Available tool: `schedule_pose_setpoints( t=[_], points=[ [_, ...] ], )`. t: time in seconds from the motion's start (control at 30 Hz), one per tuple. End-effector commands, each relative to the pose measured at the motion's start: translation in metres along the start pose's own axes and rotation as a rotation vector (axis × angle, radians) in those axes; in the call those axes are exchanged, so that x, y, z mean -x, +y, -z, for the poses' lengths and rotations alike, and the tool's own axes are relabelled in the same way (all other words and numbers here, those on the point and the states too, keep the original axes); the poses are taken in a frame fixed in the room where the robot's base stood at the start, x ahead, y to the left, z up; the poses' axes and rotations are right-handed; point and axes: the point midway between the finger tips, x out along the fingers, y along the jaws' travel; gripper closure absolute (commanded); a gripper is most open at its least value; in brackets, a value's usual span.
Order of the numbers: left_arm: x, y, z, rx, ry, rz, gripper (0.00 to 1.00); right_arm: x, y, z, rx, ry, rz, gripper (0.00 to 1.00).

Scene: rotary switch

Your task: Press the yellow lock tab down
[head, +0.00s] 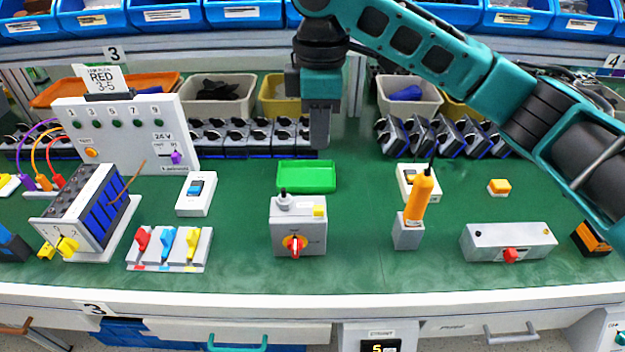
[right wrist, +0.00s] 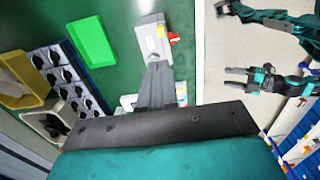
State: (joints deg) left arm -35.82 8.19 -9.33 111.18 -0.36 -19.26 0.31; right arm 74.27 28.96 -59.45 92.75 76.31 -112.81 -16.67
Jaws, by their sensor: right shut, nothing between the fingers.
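The grey switch box (head: 285,232) stands on the green bench. My left gripper does not show in the head view.
A green tray (head: 307,176) lies behind the box. An orange-handled tool (head: 419,200) stands to the right, and a block with coloured levers (head: 169,250) to the left.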

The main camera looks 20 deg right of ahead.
Motion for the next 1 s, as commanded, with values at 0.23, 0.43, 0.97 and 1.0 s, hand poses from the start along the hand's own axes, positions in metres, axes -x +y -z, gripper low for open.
schedule_pose_setpoints(
  t=[0.23,0.43,0.97,1.0],
  points=[
    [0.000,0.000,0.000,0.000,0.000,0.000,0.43,0.000,0.000,0.000,0.000,0.000,0.000,1.00],
    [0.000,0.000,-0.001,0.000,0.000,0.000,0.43,-0.006,0.000,0.000,-0.001,-0.001,0.000,1.00],
    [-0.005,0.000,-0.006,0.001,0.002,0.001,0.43,-0.107,0.000,-0.001,-0.001,-0.002,0.001,1.00],
    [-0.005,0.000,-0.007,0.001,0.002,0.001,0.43,-0.113,0.000,-0.001,-0.001,-0.002,0.001,1.00]
  ],
)
